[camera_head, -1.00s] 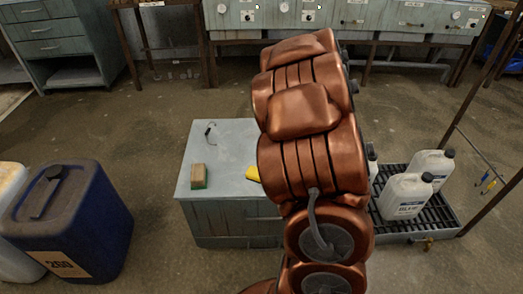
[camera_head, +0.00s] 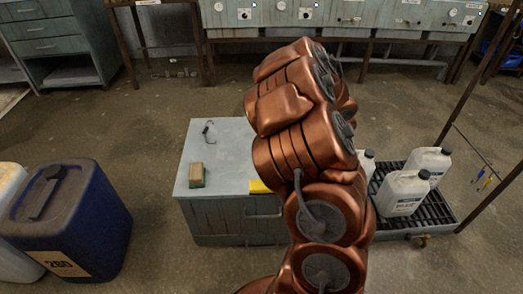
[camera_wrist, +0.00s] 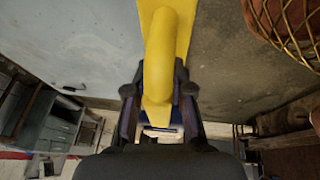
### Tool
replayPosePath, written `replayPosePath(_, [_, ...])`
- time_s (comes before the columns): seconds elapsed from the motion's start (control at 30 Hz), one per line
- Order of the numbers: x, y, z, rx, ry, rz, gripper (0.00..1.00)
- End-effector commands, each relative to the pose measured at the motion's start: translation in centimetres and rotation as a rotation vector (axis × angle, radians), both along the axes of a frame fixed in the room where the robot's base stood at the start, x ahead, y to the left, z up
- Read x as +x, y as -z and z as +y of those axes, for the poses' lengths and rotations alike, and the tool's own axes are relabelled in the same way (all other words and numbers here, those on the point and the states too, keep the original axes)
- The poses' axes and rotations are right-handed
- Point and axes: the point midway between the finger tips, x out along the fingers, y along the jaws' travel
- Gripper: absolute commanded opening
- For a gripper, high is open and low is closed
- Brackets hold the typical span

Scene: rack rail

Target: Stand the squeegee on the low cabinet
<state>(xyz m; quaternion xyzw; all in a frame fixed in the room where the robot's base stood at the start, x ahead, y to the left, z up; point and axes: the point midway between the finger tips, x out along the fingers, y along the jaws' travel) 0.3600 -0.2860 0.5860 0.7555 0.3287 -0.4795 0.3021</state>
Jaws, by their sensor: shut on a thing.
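The low cabinet (camera_head: 222,152) is a grey-blue box in the middle of the head view. The squeegee is yellow; in the head view only a small piece of it (camera_head: 259,186) shows at the cabinet's front right edge, the rest hidden by my arm. In the wrist view my gripper (camera_wrist: 160,97) is shut on the squeegee (camera_wrist: 163,45), which extends from between the fingers to the picture's top. The pale cabinet top (camera_wrist: 75,35) lies to its left there. I cannot tell whether the squeegee touches the cabinet. My gripper is hidden in the head view.
A sponge (camera_head: 197,175) and a dark hooked item (camera_head: 208,131) sit on the cabinet's left half. A blue canister (camera_head: 75,225) stands left. White jugs (camera_head: 404,194) stand on a black grated tray (camera_head: 432,210) right. A wire basket (camera_wrist: 290,30) shows in the wrist view.

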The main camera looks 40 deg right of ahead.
Motion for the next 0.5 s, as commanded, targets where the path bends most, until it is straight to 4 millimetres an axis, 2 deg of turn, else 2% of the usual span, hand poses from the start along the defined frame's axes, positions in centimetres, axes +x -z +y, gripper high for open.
replayPosePath(0.17, [1.0, 0.3, -0.8, 0.004, -0.013, 0.004, 0.0])
replayPosePath(0.5, [5.0, 0.7, -4.0, 0.004, -0.013, 0.002, 0.0])
